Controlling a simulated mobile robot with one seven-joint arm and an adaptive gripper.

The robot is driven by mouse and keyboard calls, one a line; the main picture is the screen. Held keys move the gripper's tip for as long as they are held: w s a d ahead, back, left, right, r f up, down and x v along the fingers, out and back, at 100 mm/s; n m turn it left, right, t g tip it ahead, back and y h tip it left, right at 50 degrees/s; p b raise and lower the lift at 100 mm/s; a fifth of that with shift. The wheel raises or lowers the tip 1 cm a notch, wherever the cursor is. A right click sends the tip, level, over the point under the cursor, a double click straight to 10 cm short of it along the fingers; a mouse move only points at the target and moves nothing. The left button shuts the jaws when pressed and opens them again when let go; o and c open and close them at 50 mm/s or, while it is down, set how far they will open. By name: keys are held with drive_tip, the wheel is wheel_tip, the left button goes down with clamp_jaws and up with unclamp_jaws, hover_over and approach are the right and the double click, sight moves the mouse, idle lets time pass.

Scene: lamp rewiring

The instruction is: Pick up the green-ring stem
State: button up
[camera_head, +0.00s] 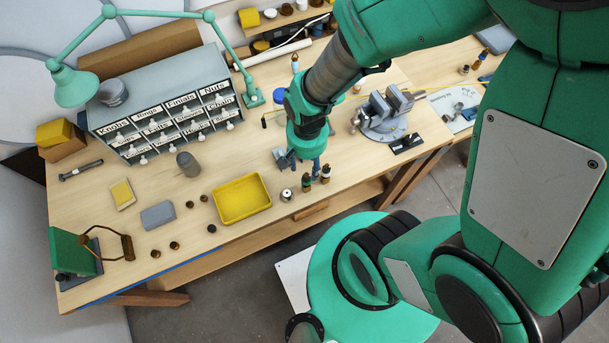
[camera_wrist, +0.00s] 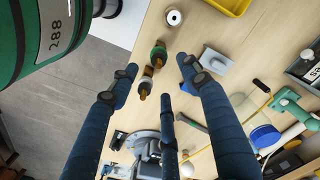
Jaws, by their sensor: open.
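The green-ring stem (camera_head: 306,181) stands upright on the workbench near its front edge, dark and amber with a green band. It also shows in the wrist view (camera_wrist: 158,53). A similar stem with a pale ring (camera_head: 326,173) stands just to its right; in the wrist view this second stem (camera_wrist: 146,83) is below and left of the green-ring one. My gripper (camera_head: 302,163) is above and just behind the stems. In the wrist view my gripper (camera_wrist: 157,75) is open, its blue fingers spread on either side of both stems, holding nothing.
A silver round part (camera_head: 286,195) and a yellow tray (camera_head: 241,199) are left of the stems. A grey vise (camera_head: 385,115) stands to the right. A labelled drawer cabinet (camera_head: 165,110) and a green lamp (camera_head: 75,85) are at the back left.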

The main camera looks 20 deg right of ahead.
sight(307, 174)
drive_tip(key=shift+f, duration=1.2)
drive_tip(key=f, duration=0.3)
drive_tip(key=shift+s+a+f, duration=0.1)
drive_tip(key=shift+s+f, duration=0.15)
drive_tip(key=shift+s, duration=0.05)
drive_tip(key=shift+w+f, duration=0.1)
drive_tip(key=shift+f, duration=0.75)
clamp_jaws()
